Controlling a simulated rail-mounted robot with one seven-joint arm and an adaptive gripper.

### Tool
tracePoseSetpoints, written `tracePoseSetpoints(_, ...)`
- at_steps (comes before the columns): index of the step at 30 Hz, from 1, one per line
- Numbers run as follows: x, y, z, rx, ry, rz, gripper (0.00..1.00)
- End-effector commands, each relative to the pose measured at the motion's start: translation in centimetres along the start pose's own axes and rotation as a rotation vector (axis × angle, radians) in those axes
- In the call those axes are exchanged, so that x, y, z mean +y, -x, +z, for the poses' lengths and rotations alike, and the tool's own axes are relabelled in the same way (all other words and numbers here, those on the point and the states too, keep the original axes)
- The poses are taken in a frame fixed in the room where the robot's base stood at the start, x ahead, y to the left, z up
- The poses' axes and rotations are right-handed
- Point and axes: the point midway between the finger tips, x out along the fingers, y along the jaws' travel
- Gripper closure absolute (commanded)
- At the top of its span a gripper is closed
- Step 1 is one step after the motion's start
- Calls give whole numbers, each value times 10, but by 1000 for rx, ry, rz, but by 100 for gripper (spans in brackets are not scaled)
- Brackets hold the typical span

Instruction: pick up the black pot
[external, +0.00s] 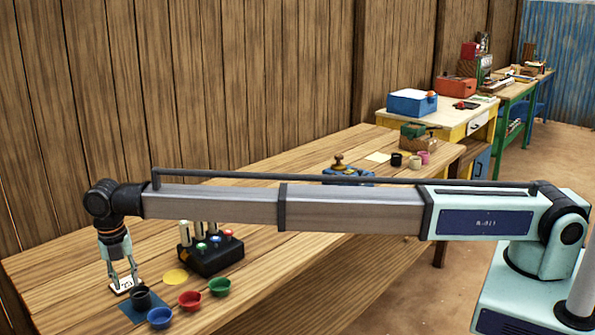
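A small black pot (397,159) stands at the far end of the long wooden table, beside a cream pot (415,162) and a pink pot (424,157). A dark, nearly black cup (140,298) stands on a blue square mat (130,312) at the near left end. My gripper (124,280) points down just left of this dark cup, over a white card (122,287) with dark marks. Its fingers are apart with nothing visible between them. I cannot tell whether the fingertips touch the card.
My arm spans the table. Open wood shows around the yellow disc.

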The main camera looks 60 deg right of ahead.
Motion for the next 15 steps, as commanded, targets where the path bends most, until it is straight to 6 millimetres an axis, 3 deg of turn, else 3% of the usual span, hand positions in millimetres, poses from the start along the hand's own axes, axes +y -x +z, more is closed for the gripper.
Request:
tracePoseSetpoints(11, -1, -20, 1, 0, -1, -1, 66)
tracePoseSetpoints(15, -2, -38, 3, 1, 0, -2, 66)
